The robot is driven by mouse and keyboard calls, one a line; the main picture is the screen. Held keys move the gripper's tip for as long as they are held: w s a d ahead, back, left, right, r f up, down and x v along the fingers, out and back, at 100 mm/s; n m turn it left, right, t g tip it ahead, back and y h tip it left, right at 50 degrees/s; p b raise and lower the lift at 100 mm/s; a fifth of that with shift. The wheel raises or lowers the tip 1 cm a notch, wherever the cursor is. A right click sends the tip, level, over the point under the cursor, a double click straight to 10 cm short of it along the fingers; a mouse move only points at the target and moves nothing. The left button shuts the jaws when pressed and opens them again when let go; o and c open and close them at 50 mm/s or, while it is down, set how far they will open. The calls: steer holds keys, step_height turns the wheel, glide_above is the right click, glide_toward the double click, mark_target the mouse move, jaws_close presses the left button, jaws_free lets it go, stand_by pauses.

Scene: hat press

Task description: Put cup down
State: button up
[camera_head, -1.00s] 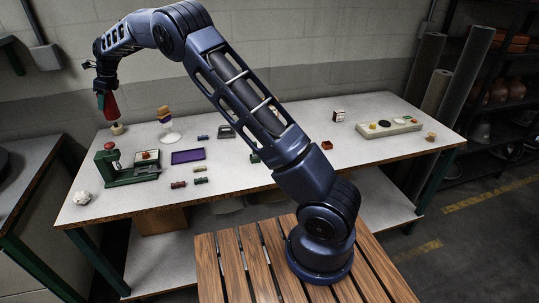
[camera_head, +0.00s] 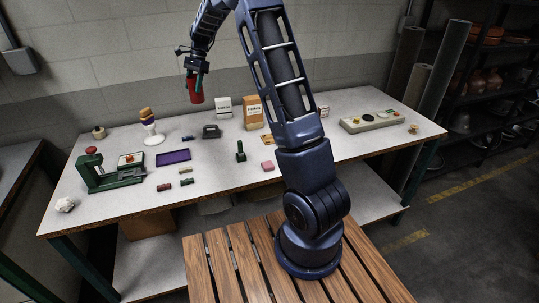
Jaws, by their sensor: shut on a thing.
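A red cup (camera_head: 195,90) hangs in the air above the back of the white table (camera_head: 115,185), toward its left half. My gripper (camera_head: 193,74) is shut on the cup's upper part and points down. The cup looks close to upright and is apart from the table.
A green press with a red knob (camera_head: 105,175) stands at the left front. A purple tray (camera_head: 173,156) lies near the middle. White and tan boxes (camera_head: 253,112) stand at the back. A pale panel with buttons (camera_head: 372,121) lies at right. Small blocks lie around.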

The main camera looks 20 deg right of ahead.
steer(key=s+d+f+n+g+h, duration=0.1)
steer(key=s+d+n, duration=0.3)
steer(key=s+d, duration=0.75)
steer(key=s+d+n+g+h, duration=0.1)
steer(key=s+d+n, duration=0.2)
steer(key=s+d, duration=0.9)
steer(key=w+d+f, duration=0.1)
steer(key=f, duration=0.5)
steer(key=d+f, duration=0.1)
steer(key=f, duration=0.6)
steer(key=w+f, duration=0.1)
steer(key=f, duration=0.5)
steer(key=shift+w+d+f, duration=0.3)
steer(key=shift+w+d, duration=0.05)
steer(key=shift+d, duration=0.05)
steer(key=shift+f, duration=0.15)
steer(key=o, duration=0.8)
steer(key=shift+n, duration=0.3)
steer(key=shift+o, duration=1.1)
